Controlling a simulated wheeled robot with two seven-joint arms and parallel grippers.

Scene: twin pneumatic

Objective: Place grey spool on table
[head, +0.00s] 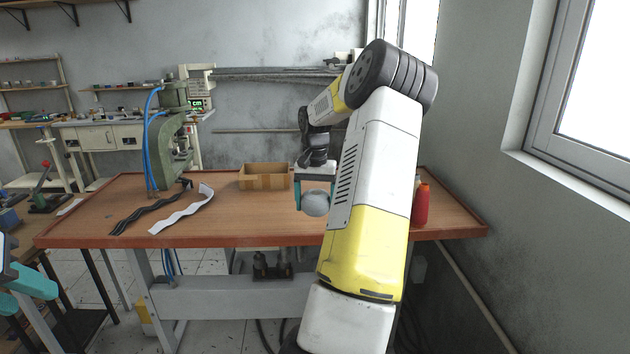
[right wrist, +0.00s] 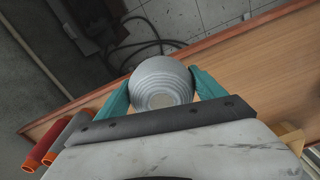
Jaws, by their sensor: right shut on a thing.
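My right gripper (head: 315,198) is shut on the grey spool (head: 316,204), which hangs between its teal fingers near the front of the wooden table (head: 240,225). The right wrist view shows the ribbed, rounded spool (right wrist: 162,83) between both fingertips, near the table's red front edge (right wrist: 215,42). The spool appears above the table surface; the exact gap cannot be told. My left gripper (head: 35,290) shows only in part at the left edge of the head view, away from the table, and its opening is unclear.
A cardboard box (head: 264,178) stands at the table's back. A green press (head: 172,140) with blue hoses, a black wavy strip (head: 140,214) and a white strip (head: 180,212) are at left. The front middle is clear.

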